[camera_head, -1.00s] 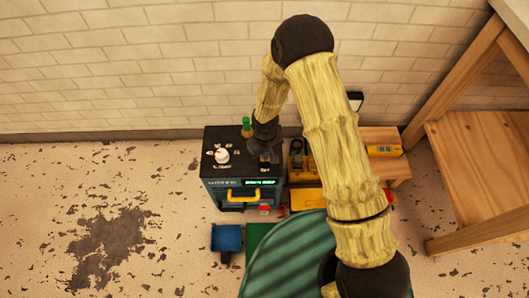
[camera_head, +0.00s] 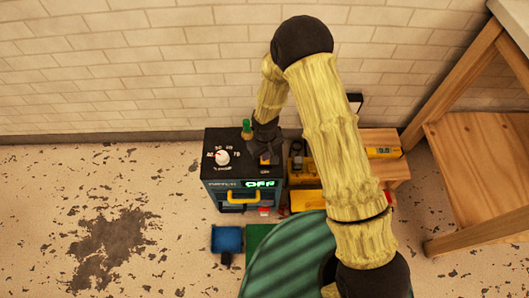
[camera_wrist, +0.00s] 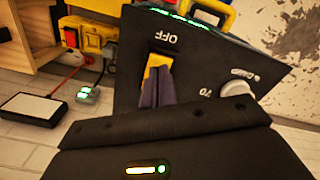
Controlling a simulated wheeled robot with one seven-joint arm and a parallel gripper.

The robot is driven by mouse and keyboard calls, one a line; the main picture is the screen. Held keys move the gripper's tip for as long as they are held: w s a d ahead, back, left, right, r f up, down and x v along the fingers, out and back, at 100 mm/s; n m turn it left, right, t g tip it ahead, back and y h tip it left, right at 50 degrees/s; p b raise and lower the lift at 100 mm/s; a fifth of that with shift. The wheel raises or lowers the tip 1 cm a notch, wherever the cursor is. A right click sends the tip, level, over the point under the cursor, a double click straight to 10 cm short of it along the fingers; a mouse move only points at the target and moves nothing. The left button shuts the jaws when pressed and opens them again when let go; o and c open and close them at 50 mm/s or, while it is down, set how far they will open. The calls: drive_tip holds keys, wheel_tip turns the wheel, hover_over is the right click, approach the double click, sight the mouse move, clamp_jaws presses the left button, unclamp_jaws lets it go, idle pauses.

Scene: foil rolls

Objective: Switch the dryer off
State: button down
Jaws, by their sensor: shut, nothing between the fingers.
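The dryer (camera_head: 243,192) is a dark box on the floor against the brick wall, with a white knob (camera_head: 222,158) and a yellow handle. Its green front display (camera_head: 260,184) reads OFF in the head view. In the wrist view a yellow-orange switch (camera_wrist: 158,60) sits in the black top panel beside a white OFF label. My gripper (camera_head: 267,158) is over the right part of the panel. Its shut, empty fingers (camera_wrist: 158,82) are right at the switch and hide part of it. I cannot tell whether they touch it.
A green-capped item (camera_head: 246,127) stands at the dryer's back edge. Yellow devices and a low wooden stand (camera_head: 393,170) are to the right. A blue bin (camera_head: 227,239) lies in front. A wooden table (camera_head: 480,160) is at far right; the left floor is clear.

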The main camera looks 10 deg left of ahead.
wheel_tip(320, 180, up, 5)
drive_tip(key=p, duration=0.3)
drive_tip(key=shift+r+p, duration=0.15)
drive_tip(key=shift+p, duration=0.25)
idle(0.5)
drive_tip(key=d+r+m+t, duration=0.2)
drive_tip(key=d+r+m, duration=0.4)
drive_tip(key=d+r, duration=1.5)
drive_tip(key=s+d+r+m, duration=0.3)
drive_tip(key=s+d+r, duration=0.2)
drive_tip(key=s+r, duration=0.15)
wheel_tip(320, 180, up, 22)
drive_tip(key=p, duration=2.2)
drive_tip(key=shift+s+a+t+p, duration=0.2)
drive_tip(key=shift+s+t+p, duration=0.1)
drive_tip(key=shift+p, duration=0.1)
